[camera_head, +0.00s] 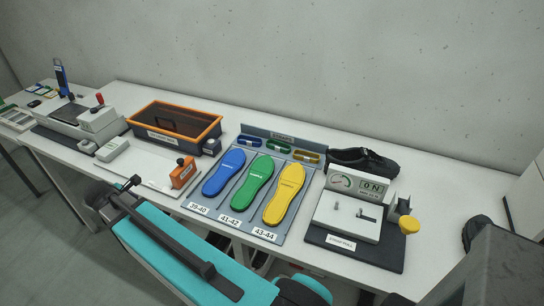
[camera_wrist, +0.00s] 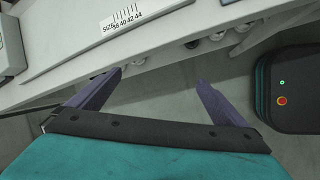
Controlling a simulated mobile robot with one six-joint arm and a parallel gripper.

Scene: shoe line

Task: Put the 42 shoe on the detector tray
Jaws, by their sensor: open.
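My gripper (camera_wrist: 158,79) is open and empty in the wrist view, its two fingers apart below the table's front edge. Several rounded pale and dark items (camera_wrist: 218,37), possibly shoes, show in part under that edge; no size can be read on them. In the head view a black shoe (camera_head: 362,161) lies behind the strap pull gauge, its size not readable. A second dark shape, possibly a shoe (camera_head: 477,231), is partly hidden at the right. A brown tray with an orange rim (camera_head: 176,106) stands at the back left; I cannot tell whether it is the detector tray.
Blue, green and yellow insoles (camera_head: 251,183) lie on a board marked by size. The strap pull gauge (camera_head: 346,220) stands right of it. A grey machine (camera_head: 82,118) stands at the left. A size scale (camera_wrist: 125,21) lies near the table edge. White table (camera_head: 440,185) is bare at the right.

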